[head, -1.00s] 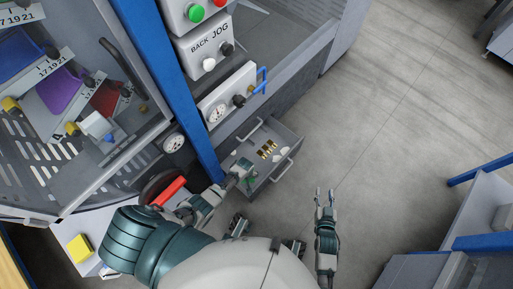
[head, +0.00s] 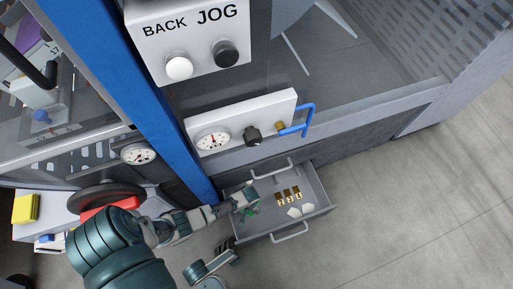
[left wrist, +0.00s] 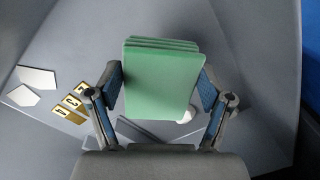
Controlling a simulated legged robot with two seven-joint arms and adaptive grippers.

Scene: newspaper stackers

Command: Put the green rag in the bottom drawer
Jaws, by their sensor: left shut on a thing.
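The green rag (left wrist: 160,80) is a folded, layered cloth block between the two fingers of my left gripper (left wrist: 161,88) in the left wrist view. In the head view my left gripper (head: 247,200) is over the left part of an open drawer (head: 319,190), and only a little of the green rag (head: 251,211) shows beside the fingers. The gripper is shut on the rag. The drawer is pulled out low on the machine, below another handle (head: 272,168).
The drawer's front handle (head: 289,233) faces the floor. A blue post (head: 180,150) and a gauge panel (head: 240,122) stand close by. The floor at the right is clear.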

